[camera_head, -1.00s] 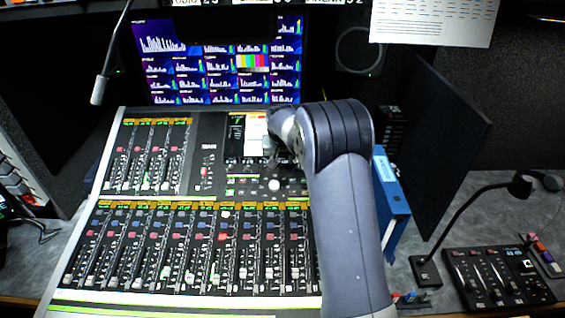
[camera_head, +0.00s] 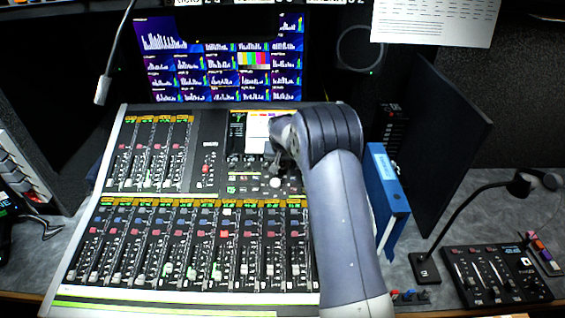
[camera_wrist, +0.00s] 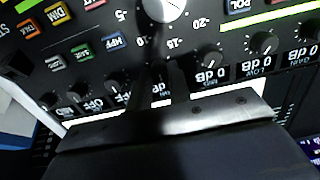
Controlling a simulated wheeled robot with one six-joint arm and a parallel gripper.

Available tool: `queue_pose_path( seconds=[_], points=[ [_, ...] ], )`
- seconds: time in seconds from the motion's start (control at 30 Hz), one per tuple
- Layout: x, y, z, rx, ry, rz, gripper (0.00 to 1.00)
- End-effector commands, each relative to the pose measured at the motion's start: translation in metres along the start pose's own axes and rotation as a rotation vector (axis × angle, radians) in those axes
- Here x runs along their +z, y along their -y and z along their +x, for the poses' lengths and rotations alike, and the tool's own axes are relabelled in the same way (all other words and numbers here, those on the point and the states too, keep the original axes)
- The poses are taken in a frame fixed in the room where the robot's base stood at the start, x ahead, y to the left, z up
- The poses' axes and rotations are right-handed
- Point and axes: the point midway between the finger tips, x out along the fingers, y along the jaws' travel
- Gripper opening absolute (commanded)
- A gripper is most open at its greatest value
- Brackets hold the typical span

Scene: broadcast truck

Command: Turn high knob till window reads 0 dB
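In the wrist view the console panel appears upside down. A row of knobs has small windows; the mid (camera_wrist: 212,78) and low (camera_wrist: 257,70) windows read 0 dB. The high window (camera_wrist: 158,88) lies in shadow between my fingers, and its number cannot be read. The high knob itself is hidden by the fingers. My gripper (camera_wrist: 160,75) has its two dark fingers close together at the high knob's place in the row; I cannot tell whether they touch it. In the head view my gripper (camera_head: 277,160) is low over the console's upper right part.
A large silver knob (camera_wrist: 165,8) with a dB scale sits close beyond the fingertips. Neighbouring small knobs (camera_wrist: 210,57) stand on either side. The console (camera_head: 205,150) has many faders. A blue binder (camera_head: 386,185) stands right of my arm, and a gooseneck microphone (camera_head: 104,88) hangs at left.

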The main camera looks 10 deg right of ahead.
Motion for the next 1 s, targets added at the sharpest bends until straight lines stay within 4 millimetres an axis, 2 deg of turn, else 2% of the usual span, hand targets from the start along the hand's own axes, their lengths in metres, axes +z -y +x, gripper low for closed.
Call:
queue_pose_path(
  seconds=[0.03,0.2,0.57,1.0],
  points=[
    [0.0,0.0,-0.0001,0.0,0.0,0.0,0.13],
    [0.0,0.0001,-0.0002,0.0,0.0,0.0,0.0],
    [0.0002,0.0003,0.0007,0.0,-0.001,-0.053,0.0],
    [0.0003,0.0012,0.001,0.003,-0.002,-0.337,0.0]
  ],
)
